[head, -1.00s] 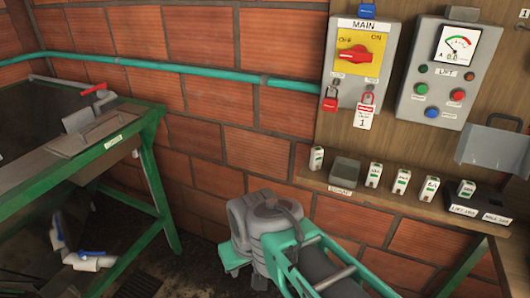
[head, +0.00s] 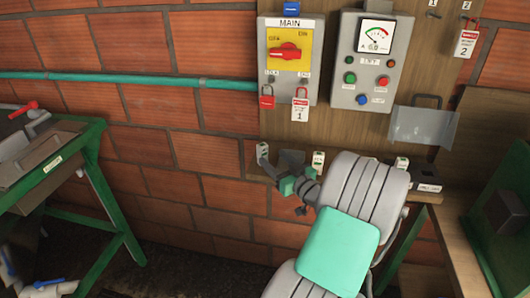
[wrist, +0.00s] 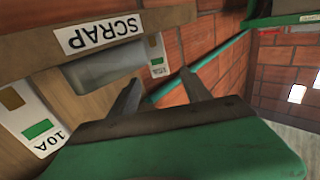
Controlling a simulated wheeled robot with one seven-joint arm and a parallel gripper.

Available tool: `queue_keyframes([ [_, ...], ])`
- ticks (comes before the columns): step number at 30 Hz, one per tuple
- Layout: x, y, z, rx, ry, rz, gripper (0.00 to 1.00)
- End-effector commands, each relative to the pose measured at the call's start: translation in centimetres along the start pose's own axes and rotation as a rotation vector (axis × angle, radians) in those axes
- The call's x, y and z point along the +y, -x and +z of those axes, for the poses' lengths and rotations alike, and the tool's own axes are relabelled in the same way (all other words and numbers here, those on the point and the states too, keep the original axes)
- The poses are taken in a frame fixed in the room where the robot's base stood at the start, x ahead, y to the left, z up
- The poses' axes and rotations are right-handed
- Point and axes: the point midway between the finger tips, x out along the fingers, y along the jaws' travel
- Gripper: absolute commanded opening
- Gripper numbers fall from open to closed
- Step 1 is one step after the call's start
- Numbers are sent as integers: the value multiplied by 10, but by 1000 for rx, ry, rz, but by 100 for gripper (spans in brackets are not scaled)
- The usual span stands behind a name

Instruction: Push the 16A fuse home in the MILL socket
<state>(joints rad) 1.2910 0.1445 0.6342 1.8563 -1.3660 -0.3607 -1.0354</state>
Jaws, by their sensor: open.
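My gripper (head: 288,180) is open over the left part of the shelf, and in the wrist view its two fingers (wrist: 162,92) are apart with nothing between them. A white fuse with a green mark (head: 263,154) stands at the shelf's left end. It also shows beyond the fingers in the wrist view (wrist: 157,56), its rating too small to read. A fuse marked 10A (wrist: 33,122) is close on the left there. I cannot tell which fuse is the 16A one. The black socket block (head: 428,185) is at the shelf's right, partly behind my arm; the MILL label is not readable now.
The grey scrap tray (wrist: 105,70) lies beside the fingers, behind the SCRAP label (wrist: 98,33). Another fuse (head: 318,159) stands on the shelf, and one (head: 402,163) at the socket block. The MAIN switch box (head: 290,60) and lift panel (head: 375,62) hang above.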

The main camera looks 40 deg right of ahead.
Motion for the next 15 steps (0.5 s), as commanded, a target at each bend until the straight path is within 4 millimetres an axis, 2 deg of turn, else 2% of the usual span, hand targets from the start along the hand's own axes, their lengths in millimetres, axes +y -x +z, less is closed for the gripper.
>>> queue_keyframes([
  [9,7,-50,-1,-1,-6,-5,56],
  [15,12,-56,2,1,-8,-2,56],
])
